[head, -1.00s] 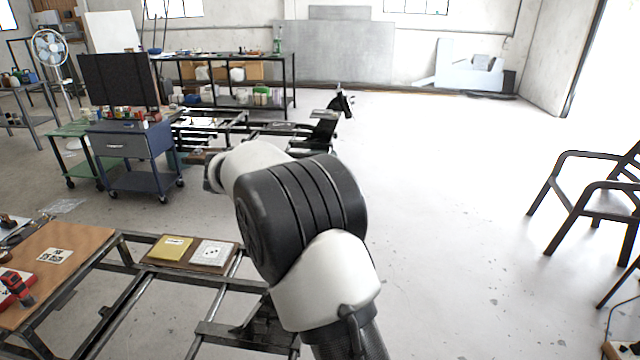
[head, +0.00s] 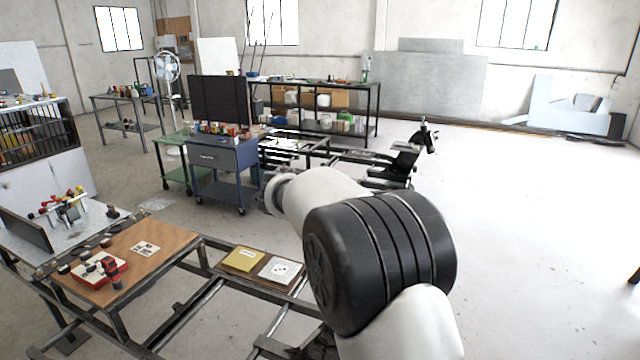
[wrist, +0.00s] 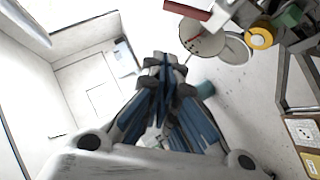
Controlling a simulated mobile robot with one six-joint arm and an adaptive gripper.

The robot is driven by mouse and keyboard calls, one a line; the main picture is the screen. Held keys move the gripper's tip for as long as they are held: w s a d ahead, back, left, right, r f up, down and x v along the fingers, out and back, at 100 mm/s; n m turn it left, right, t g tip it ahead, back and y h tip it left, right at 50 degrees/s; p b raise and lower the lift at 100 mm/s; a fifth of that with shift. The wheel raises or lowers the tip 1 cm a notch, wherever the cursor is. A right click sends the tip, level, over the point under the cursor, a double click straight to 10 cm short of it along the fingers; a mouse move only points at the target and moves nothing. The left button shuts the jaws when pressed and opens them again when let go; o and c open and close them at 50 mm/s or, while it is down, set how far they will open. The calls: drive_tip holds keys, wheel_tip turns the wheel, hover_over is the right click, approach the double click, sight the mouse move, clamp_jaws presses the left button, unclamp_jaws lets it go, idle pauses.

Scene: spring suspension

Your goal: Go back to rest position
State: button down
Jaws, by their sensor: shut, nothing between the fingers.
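My gripper (wrist: 165,62) shows in the wrist view, with its dark blue fingers together and nothing between them. In the head view my white and black arm is bent across the middle right and hides what is behind it. The gripper itself cannot be seen there. The wrist view is tilted, with pale wall and floor around the fingers, and the gripper appears clear of nearby things.
A wooden-topped bench (head: 165,240) with a red device (head: 112,268) stands at lower left. A blue cart (head: 222,160) stands behind. The floor at right is largely clear.

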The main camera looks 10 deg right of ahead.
drive_tip(key=s+y, duration=0.1)
drive_tip(key=s, duration=0.2)
drive_tip(key=s+r+y, duration=0.1)
drive_tip(key=s, duration=0.3)
drive_tip(key=s+r+g+y, duration=0.1)
drive_tip(key=s, duration=0.3)
drive_tip(key=shift+d, duration=0.2)
drive_tip(key=s+a+f+y, duration=0.2)
drive_tip(key=s+a+y, duration=0.1)
drive_tip(key=s, duration=0.6)
drive_tip(key=s+a+f+n+t+y, duration=0.1)
drive_tip(key=s+a+f+y, duration=0.1)
drive_tip(key=s, duration=0.7)
drive_tip(key=s+a+f+y, duration=0.2)
drive_tip(key=s+a+y, duration=0.2)
drive_tip(key=s, duration=0.6)
drive_tip(key=shift+a+f+n, duration=0.4)
drive_tip(key=shift+a, duration=0.75)
